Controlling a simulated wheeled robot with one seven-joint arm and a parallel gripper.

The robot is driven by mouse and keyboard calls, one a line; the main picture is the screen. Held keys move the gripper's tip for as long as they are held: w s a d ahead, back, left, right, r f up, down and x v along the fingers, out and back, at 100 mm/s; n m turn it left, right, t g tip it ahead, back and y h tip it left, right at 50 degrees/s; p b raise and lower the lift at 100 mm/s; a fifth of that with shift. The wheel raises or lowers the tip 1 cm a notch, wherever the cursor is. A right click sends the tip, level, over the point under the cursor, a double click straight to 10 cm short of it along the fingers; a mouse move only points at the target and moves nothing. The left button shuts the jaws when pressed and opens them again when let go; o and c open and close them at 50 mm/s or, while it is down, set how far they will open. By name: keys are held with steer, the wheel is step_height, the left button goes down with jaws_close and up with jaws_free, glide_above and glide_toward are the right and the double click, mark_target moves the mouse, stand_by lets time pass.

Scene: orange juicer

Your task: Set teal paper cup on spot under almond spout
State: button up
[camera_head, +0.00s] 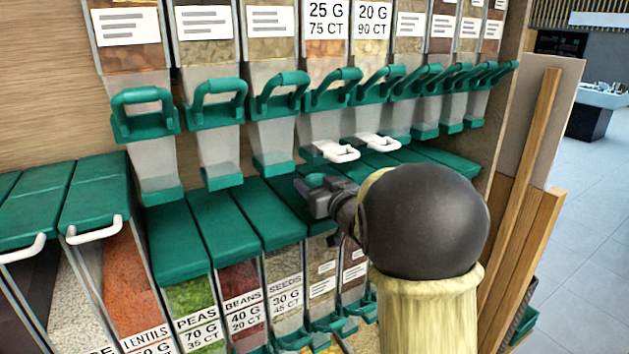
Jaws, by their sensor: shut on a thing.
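My gripper (318,198) is in front of the green bin lids, below the middle dispensers. It is shut on a small teal thing (314,180), which looks like the teal paper cup; only a little of it shows, and its tilt cannot be told. Clear dispensers with green handles hang in a row above. I cannot read an almond label, so I cannot tell which spout (327,148) is the almond one. My dark, round arm joint and pale arm link cover the lower right of the row.
Sloping green lids (267,215) of bins marked peas, beans and seeds lie below the spouts. White handles (338,151) stick out near the gripper. A lentils bin (128,280) stands at left. Wooden posts (520,190) edge the shelf at right; open floor lies beyond.

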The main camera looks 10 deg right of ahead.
steer(key=shift+f, duration=0.15)
steer(key=o, duration=0.9)
steer(key=shift+o, duration=0.2)
steer(key=shift+r, duration=0.2)
steer(key=shift+s+d+f, duration=0.1)
steer(key=shift+s+f, duration=0.05)
steer(key=shift+s, duration=0.05)
steer(key=b+v, duration=0.5)
steer(key=v, duration=0.6)
steer(key=shift+s, duration=0.3)
